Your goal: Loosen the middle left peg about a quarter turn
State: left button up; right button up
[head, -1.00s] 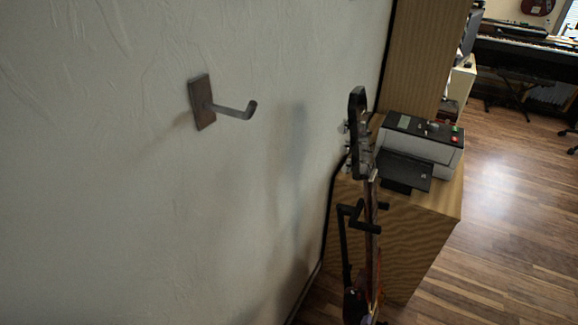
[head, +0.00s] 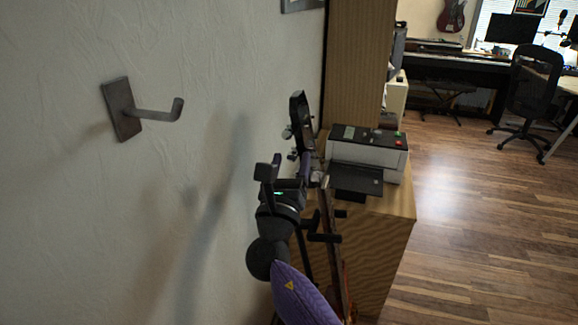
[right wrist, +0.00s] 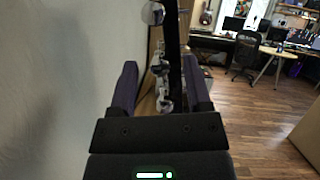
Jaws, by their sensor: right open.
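The guitar's dark headstock (head: 298,108) stands upright beside the wall in the head view, edge-on in the right wrist view (right wrist: 173,45). Silver tuning pegs line its left side: a top peg (right wrist: 153,13), a middle left peg (right wrist: 158,66) and a lower one (right wrist: 164,102). My right gripper (head: 286,166) is open, just in front of the headstock. In the right wrist view its purple fingers (right wrist: 159,68) stand either side of the middle and lower pegs, with no visible contact. The exact gap to the middle peg is unclear. My left gripper is not in view.
A wall hook (head: 155,114) juts from the plaster wall at left. A printer (head: 368,150) sits on a wooden cabinet (head: 388,235) right of the guitar. A black stand (head: 322,237) holds the guitar. The wooden floor at right is open up to an office chair (head: 530,90).

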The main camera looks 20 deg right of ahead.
jog(key=c, duration=0.7)
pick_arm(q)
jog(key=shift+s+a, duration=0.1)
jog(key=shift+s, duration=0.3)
pick_arm(e)
grip_shut()
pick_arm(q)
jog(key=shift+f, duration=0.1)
